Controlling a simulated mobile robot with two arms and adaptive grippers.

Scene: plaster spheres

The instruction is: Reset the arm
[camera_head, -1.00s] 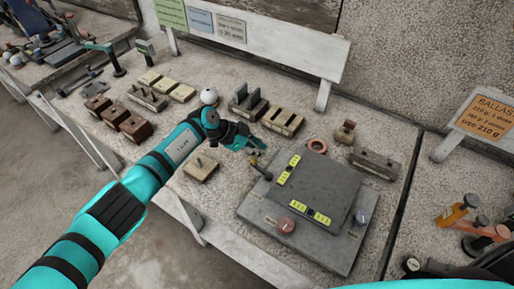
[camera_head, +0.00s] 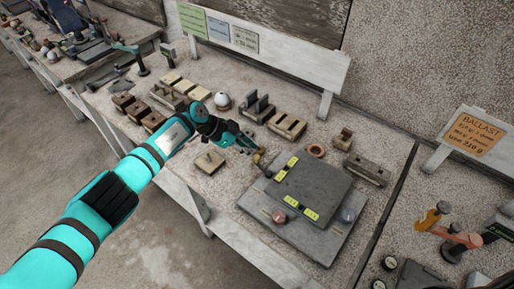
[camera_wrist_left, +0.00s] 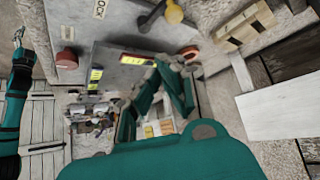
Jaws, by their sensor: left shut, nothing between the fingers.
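My left arm (camera_head: 130,175) comes in from the left in the head view and reaches over the near middle of the bench. Its gripper (camera_head: 254,152) is shut and empty, just above and left of the dark grey slab (camera_head: 318,190). A small brass-coloured piece beside the slab's left corner lies very close to the fingertips; I cannot tell whether they touch. In the left wrist view the teal fingers (camera_wrist_left: 170,68) show over the slab's yellow labels.
A white sphere (camera_head: 222,100) stands behind my gripper. Slotted blocks (camera_head: 287,126) stand along the back of the bench, and a square plate with a peg (camera_head: 209,162) lies at the front. A red knob (camera_head: 279,216) and a grey knob (camera_head: 347,215) are by the slab.

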